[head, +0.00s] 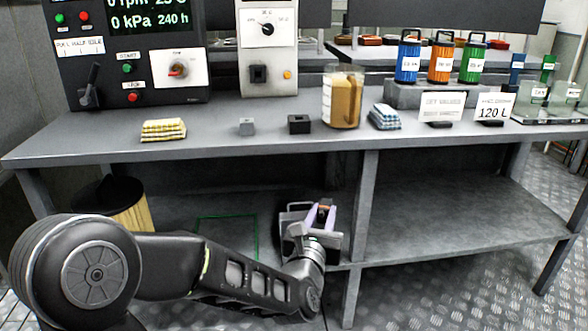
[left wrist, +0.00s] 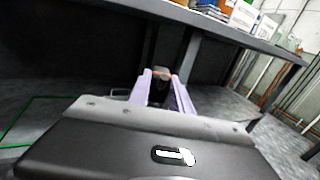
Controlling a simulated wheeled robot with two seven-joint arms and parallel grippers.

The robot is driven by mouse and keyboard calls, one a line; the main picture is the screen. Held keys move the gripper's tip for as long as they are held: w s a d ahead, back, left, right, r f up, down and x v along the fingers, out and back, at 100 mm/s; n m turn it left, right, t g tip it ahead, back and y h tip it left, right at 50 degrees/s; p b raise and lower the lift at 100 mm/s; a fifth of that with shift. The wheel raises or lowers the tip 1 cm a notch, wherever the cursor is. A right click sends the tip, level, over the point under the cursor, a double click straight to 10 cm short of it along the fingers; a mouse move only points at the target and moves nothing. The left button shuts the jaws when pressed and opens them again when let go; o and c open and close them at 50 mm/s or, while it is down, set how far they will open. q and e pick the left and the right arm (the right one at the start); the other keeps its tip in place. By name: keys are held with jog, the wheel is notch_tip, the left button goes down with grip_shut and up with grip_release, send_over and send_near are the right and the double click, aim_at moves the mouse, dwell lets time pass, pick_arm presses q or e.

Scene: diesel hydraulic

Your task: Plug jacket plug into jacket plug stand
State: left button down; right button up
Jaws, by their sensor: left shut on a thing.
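My left gripper (head: 322,214) is below the tabletop, in front of the lower shelf, with its lilac fingers pointing away from me. It is shut on a small dark piece with an orange-brown end, which I take to be the jacket plug (left wrist: 160,82); the fingers hide most of it. The black block looks like the jacket plug stand, but I cannot tell for certain. My right gripper is not in view.
The bench's front edge (head: 230,153) lies above my gripper. Control panels stand behind. The bench front between yellow cloth and blocks is clear.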

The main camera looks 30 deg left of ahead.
pick_arm(q)
jog(key=w+d+f+m+h, duration=0.1)
jog(key=d+f, duration=0.3)
jog(key=f, duration=0.4)
jog(key=w+d+f+m+h, duration=0.1)
jog(key=d+f+m+h, duration=0.1)
jog(key=d+f, duration=0.3)
notch_tip(320, 180, down, 3)
jog(key=shift+w+r+h, duration=0.15)
jog(key=shift+w+h, duration=0.25)
jog(key=shift+h, duration=0.4)
jog(key=shift+r, duration=0.15)
